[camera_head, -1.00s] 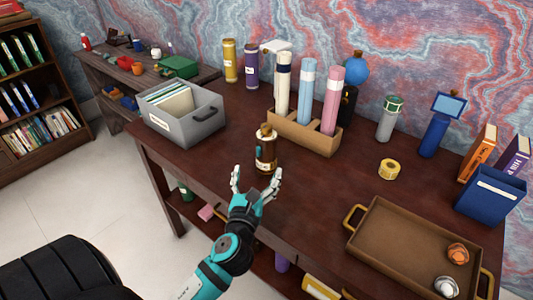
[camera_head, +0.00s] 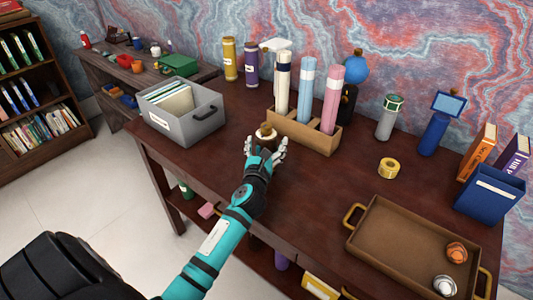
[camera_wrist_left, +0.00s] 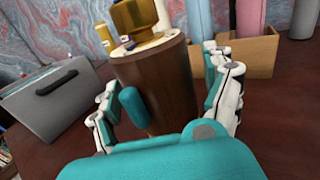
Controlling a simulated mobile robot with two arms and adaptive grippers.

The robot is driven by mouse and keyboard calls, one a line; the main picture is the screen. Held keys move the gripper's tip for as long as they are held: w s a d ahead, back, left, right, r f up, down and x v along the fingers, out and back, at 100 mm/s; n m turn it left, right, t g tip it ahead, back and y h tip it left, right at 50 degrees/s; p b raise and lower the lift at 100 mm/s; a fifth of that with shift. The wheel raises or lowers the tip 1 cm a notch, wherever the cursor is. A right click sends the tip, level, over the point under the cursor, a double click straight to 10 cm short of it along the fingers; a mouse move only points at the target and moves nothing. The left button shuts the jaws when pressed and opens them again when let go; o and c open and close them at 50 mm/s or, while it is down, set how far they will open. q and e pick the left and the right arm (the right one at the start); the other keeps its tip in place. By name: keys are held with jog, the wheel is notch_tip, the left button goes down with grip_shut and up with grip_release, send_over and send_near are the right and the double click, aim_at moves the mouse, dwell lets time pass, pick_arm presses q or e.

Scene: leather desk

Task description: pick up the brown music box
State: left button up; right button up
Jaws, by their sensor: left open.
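The brown music box is a cylinder with a gold and brown top. In the head view only its top (camera_head: 265,134) shows above my left gripper (camera_head: 264,146), which hides the rest. In the left wrist view the music box (camera_wrist_left: 158,85) stands upright on the desk, between the spread white and teal fingers of my left gripper (camera_wrist_left: 168,105). The gripper is open around it, with a finger on each side. I cannot tell whether any finger touches it. My right gripper is not in view.
Just behind stands a wooden holder (camera_head: 283,131) with white, blue and pink tubes. A grey file box (camera_head: 196,126) is to the left. A brown tray (camera_head: 385,245) lies right, with a yellow tape roll (camera_head: 388,168) behind it. Between gripper and tray the desk is clear.

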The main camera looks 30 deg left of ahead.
pick_arm(q)
jog(key=shift+c, duration=0.3)
jog(key=c, duration=1.3)
jog(key=shift+c, duration=0.9)
jog(key=shift+r, duration=0.1)
